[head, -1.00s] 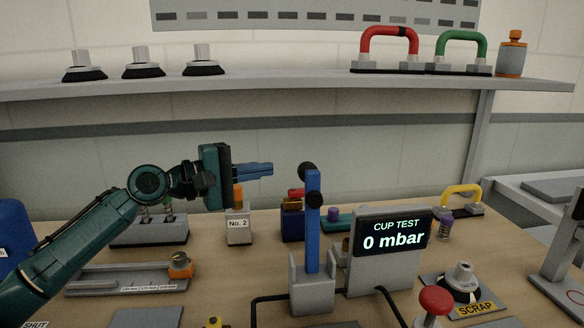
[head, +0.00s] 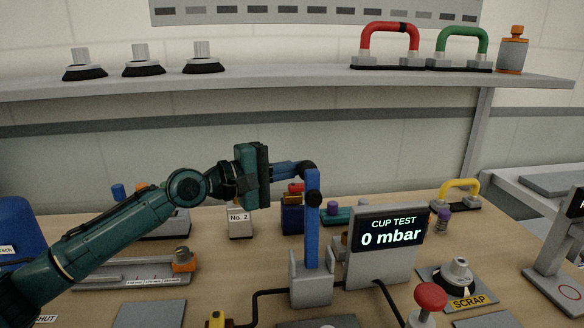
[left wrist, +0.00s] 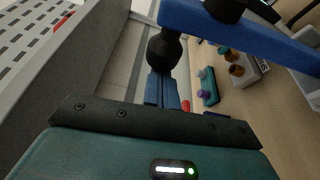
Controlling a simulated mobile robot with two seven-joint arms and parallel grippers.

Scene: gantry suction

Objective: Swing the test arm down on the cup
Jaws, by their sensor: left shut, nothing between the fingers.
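The test arm (head: 312,225) is a blue lever standing upright in a grey bracket beside the CUP TEST display (head: 392,234), which reads 0 mbar. Its black ball knob (head: 310,168) is at the top. My left gripper (head: 298,168) is shut and empty, its blue fingertips at the left side of the knob. In the left wrist view the knob (left wrist: 164,50) sits just beyond the shut fingers (left wrist: 162,90), with the blue arm (left wrist: 245,38) beyond; contact cannot be told. I cannot make out a cup under the test arm. My right gripper is not in view.
A suction cup (head: 459,270) sits on the SCRAP plate at the right. The No. 2 block (head: 240,222) stands below my left gripper. More cups and handles are on the shelf (head: 280,86).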

